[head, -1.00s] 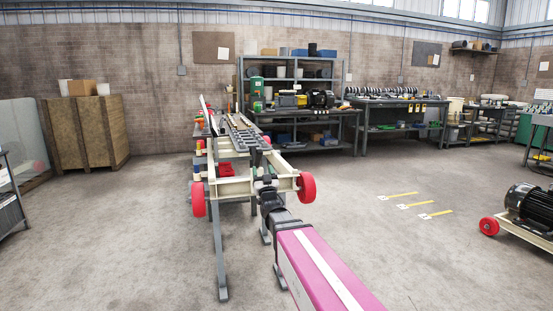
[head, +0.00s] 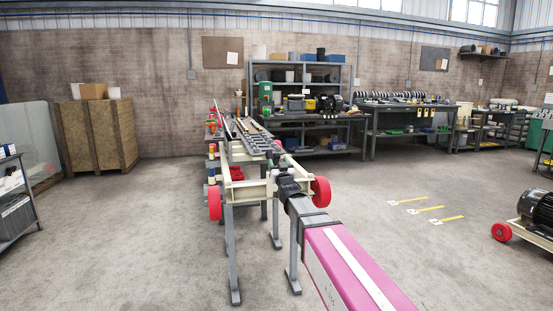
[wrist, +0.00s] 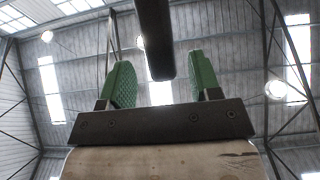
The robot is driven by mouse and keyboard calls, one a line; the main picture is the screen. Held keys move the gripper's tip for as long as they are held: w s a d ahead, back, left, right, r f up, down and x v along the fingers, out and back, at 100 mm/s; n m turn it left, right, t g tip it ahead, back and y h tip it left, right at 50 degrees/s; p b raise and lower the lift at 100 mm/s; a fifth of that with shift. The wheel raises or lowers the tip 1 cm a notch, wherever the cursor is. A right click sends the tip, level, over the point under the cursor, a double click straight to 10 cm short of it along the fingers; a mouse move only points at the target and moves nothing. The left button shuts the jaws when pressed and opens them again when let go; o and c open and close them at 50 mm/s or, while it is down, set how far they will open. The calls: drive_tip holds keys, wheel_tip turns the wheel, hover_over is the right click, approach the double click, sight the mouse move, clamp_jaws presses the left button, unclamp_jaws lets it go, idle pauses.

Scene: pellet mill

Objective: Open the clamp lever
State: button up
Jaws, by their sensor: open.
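A dark, round-ended bar (wrist: 154,45), which may be the clamp lever, comes down from the top of the wrist view. It appears between the two green finger pads of my gripper (wrist: 155,83); I cannot tell how near it is or whether it touches them. The pads stand wide apart and hold nothing. In the head view my arm reaches a cream frame (head: 240,190) with red wheels on grey legs. My wrist hides my fingertips there, and I cannot make out a clamp lever.
A long dark rack (head: 255,137) runs back from the frame towards a loaded workbench (head: 318,116). A wooden crate (head: 88,138) stands at the left. A black motor (head: 537,207) on a red-wheeled cart is at the right.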

drive_tip(key=x, duration=0.4)
drive_tip(key=shift+w+a+r, duration=0.15)
drive_tip(key=shift+w, duration=0.15)
clamp_jaws()
drive_tip(key=shift+s+d+f+t+y, duration=0.2)
drive_tip(key=shift+s+f+t, duration=0.25)
drive_tip(key=shift+t, duration=0.25)
drive_tip(key=shift+s+d+f+t+y, duration=0.1)
drive_tip(key=shift+s+f+t+y, duration=0.1)
drive_tip(key=shift+s+f+t, duration=0.35)
drive_tip(key=shift+w+r, duration=0.15)
unclamp_jaws()
